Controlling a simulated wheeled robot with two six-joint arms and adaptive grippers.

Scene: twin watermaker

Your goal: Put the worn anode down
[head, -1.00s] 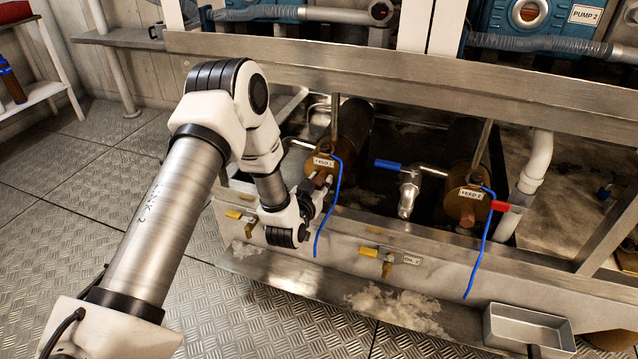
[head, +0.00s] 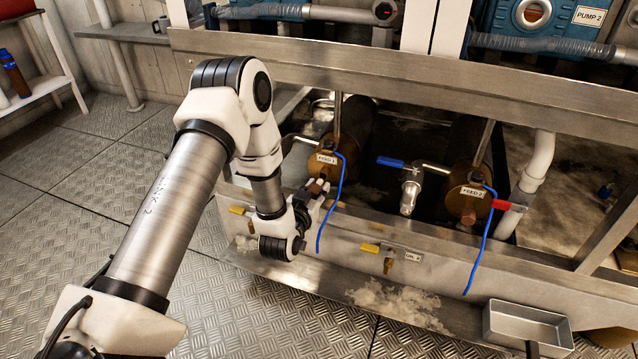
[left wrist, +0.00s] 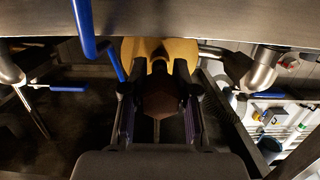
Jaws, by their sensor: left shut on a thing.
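My left gripper (head: 319,196) is shut on the worn anode (head: 317,187), a small brown piece, close in front of the FEED 1 housing (head: 322,169). In the left wrist view, the worn anode (left wrist: 160,99) shows dark brown between the two fingers (left wrist: 160,90), with the brass housing face (left wrist: 138,48) just beyond. I cannot tell for certain whether the anode is fully clear of the housing.
An empty metal tray (head: 527,326) sits at the lower right. A metal ledge (head: 300,281) with white crust runs along the front. A blue cable (head: 336,205) hangs beside my gripper. Yellow-handled valves (head: 371,248) jut from the front panel. The FEED 2 housing (head: 468,199) stands right.

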